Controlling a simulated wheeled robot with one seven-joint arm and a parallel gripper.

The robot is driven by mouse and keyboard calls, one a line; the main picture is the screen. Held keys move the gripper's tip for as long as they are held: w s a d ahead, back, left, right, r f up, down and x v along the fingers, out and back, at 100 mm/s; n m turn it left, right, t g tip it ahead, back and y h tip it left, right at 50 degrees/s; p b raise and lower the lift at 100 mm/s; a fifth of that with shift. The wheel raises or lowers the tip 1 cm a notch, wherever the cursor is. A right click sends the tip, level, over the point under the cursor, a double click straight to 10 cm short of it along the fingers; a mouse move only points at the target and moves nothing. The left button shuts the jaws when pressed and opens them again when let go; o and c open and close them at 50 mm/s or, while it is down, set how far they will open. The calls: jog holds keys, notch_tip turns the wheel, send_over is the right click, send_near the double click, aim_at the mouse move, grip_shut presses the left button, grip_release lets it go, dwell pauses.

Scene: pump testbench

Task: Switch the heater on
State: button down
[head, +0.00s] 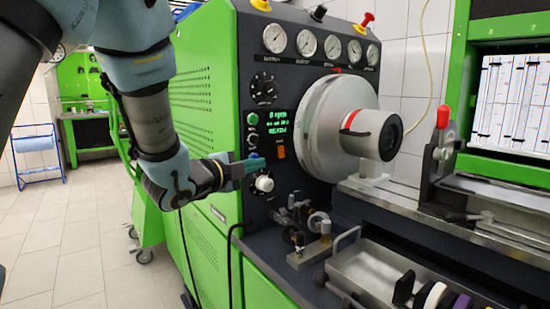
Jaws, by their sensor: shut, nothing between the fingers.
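The test bench (209,95) is green with a dark front panel. The panel carries a small screen with green text (280,121), an orange rocker switch (281,152), a white knob (264,184), a black dial knob (264,88) and round buttons, one green (252,118). I cannot read which control is the heater's. My gripper (257,163) is shut and empty, its fingertips at the panel just above the white knob and left of the orange switch. Whether the tips touch the panel, I cannot tell. The gripper hides a little of the panel behind it.
Several gauges (306,43) line the panel's top. A large silver disc and drum (325,125) stand out to the right. Below are metal fittings (318,222) and a metal tray (370,275). A black cable hangs by the bench.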

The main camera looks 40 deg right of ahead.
aim_at(282, 156)
jog(key=shift+s+d+r+m+g+h, duration=0.3)
jog(key=shift+s+d+m+g+h, duration=0.1)
jog(key=shift+s+d+m+g, duration=0.3)
jog(key=shift+a, duration=0.1)
jog(key=w+d+p, duration=0.1)
jog(key=d, duration=0.2)
jog(key=w+d+p, duration=0.2)
jog(key=d, duration=0.1)
jog(key=w+d+f+p, duration=0.1)
jog(key=d, duration=0.3)
jog(key=shift+w, duration=0.3)
jog(key=shift+w+f, duration=0.15)
jog(key=shift+w, duration=0.35)
